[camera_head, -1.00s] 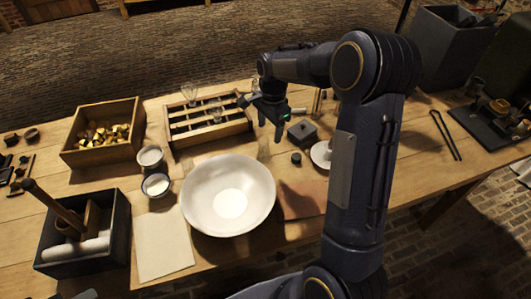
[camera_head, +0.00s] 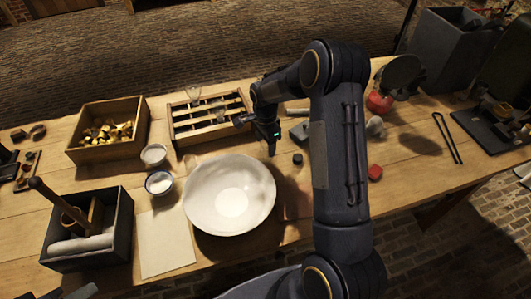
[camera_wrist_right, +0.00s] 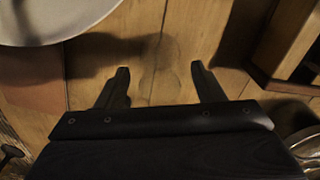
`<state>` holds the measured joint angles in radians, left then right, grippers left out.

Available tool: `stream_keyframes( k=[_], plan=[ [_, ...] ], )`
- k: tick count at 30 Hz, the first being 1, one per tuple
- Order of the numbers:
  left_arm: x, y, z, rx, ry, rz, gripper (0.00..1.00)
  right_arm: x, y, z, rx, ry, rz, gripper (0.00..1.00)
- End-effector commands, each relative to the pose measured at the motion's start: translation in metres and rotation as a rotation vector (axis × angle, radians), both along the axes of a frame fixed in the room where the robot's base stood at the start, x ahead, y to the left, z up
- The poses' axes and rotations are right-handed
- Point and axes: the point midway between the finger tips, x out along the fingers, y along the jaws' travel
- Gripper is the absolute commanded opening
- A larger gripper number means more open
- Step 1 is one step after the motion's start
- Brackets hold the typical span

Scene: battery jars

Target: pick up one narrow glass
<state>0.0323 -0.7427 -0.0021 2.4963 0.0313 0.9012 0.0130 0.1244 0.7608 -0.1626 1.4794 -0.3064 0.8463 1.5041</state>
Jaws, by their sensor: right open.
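My right gripper (camera_head: 270,146) points down at the table, between the slotted wooden rack and the white bowl. In the right wrist view its two fingers (camera_wrist_right: 159,80) are apart. A faint clear outline, likely a narrow glass (camera_wrist_right: 158,68), shows on the wood between and just beyond the fingertips. I cannot tell whether they touch it. Another clear glass (camera_head: 192,93) shows at the rack, its shape hard to make out. My left gripper is not clearly in view.
The white bowl (camera_head: 229,177) is close to the gripper, and the wooden rack (camera_head: 178,124) stands behind it. A grey block (camera_head: 299,133) and small dark cap (camera_head: 297,159) lie right. A red-based jar (camera_head: 379,103) stands farther right.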

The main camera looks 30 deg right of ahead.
Motion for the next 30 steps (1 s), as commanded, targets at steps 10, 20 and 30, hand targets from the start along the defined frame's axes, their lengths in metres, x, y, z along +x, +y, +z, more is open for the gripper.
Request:
stream_keyframes(
  k=[10, 20, 30],
  plan=[
    [0.000, 0.000, 0.000, 0.000, 0.000, 0.000, 0.36, 0.000, 0.000, 0.000, 0.000, 0.000, 0.001, 0.23],
    [0.000, 0.000, 0.000, 0.000, 0.000, 0.000, 0.36, 0.000, 0.000, 0.001, 0.000, 0.000, 0.001, 0.00],
    [0.000, 0.000, -0.002, 0.000, 0.000, 0.000, 0.36, 0.001, 0.000, 0.013, -0.001, -0.004, 0.001, 0.00]
  ],
)
